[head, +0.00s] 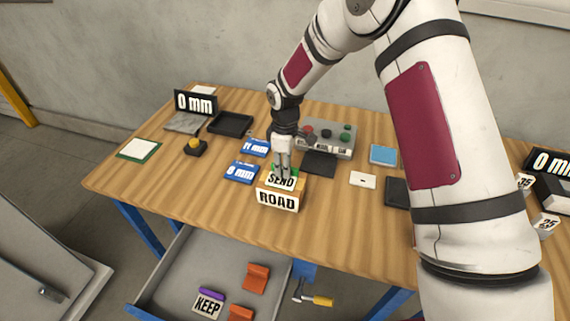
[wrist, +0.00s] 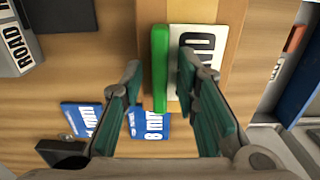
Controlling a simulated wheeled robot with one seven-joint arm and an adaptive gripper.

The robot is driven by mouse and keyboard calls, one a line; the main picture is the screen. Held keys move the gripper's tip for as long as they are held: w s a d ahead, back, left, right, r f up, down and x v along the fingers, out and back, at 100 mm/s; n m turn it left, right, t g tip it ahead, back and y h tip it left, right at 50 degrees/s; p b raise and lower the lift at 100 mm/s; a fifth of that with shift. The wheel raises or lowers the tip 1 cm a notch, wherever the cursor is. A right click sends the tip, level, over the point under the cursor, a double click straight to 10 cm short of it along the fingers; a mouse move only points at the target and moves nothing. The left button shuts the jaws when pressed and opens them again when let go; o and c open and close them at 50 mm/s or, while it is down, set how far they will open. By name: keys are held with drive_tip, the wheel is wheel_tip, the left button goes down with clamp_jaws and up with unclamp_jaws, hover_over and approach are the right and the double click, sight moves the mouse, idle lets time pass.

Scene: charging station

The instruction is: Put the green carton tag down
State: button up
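The green carton tag has a white face reading SEND (head: 281,182). It rests on top of the tan carton labelled ROAD (head: 278,200). In the wrist view its green bar (wrist: 160,68) lies between my fingertips, beside the white lettered face (wrist: 205,45), over the carton top (wrist: 232,12). My gripper (head: 284,172) points down at the tag; in the wrist view its fingers (wrist: 160,72) are apart, with a narrow gap showing on each side of the green bar. The fingers hide part of the tag in the head view.
Blue cards reading 8 mm (head: 241,172) and 11 mm (head: 257,147) lie left of the carton. A grey button box (head: 327,140) and a dark pad (head: 320,163) are behind it. An open drawer (head: 180,285) is below the front edge.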

wheel_tip(320, 180, up, 12)
drive_tip(key=b, duration=0.1)
drive_tip(key=shift+r+b, duration=0.25)
drive_tip(key=shift+b, duration=0.05)
idle(0.4)
drive_tip(key=s+d+r+m+t, duration=0.2)
drive_tip(key=s+d+r+m, duration=0.55)
drive_tip(key=s+r, duration=0.6)
drive_tip(key=s+d+r+m+t, duration=0.1)
drive_tip(key=s+d+r+m, duration=0.1)
drive_tip(key=s, duration=0.7)
drive_tip(key=s+d+r+m+t, duration=0.2)
drive_tip(key=s+d+m, duration=0.2)
drive_tip(key=s, duration=0.4)
drive_tip(key=shift+s+d, duration=0.4)
drive_tip(key=shift+a+r, duration=0.15)
